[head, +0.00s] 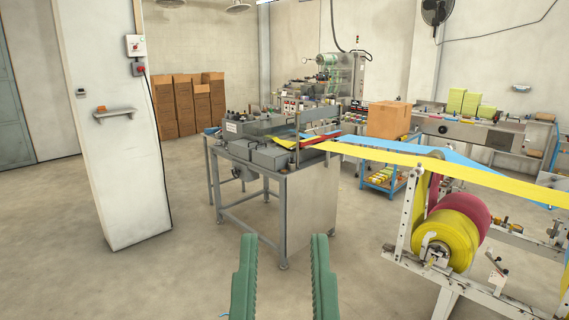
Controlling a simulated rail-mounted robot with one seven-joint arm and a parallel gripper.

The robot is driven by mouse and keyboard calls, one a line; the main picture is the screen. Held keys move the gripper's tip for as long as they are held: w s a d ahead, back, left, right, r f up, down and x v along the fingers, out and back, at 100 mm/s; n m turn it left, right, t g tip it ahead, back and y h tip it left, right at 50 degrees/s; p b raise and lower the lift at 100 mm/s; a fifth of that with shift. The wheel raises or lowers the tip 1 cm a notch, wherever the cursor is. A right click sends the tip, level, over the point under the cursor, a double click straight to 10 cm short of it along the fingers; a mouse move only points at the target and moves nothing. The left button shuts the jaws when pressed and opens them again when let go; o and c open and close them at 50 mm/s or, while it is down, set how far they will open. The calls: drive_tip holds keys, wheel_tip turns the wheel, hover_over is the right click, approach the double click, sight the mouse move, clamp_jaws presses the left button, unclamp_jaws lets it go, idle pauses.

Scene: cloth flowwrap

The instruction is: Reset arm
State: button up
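My gripper (283,272) shows at the bottom middle of the head view. The rest of my arm is below the frame. The gripper appears in front of a grey metal machine table (312,205), and I see no contact with it.
A white roll stand with a yellow cloth roll (445,238) and a red roll (466,208) is at the right. A yellow web (400,158) runs to the machine. A white pillar (122,150) stands left. Open floor (170,280) lies at the lower left.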

wheel_tip(320, 180, up, 24)
drive_tip(key=p, duration=1.9)
drive_tip(key=shift+a+f+p, duration=0.15)
drive_tip(key=shift+f+p, duration=0.05)
drive_tip(key=shift+p, duration=0.15)
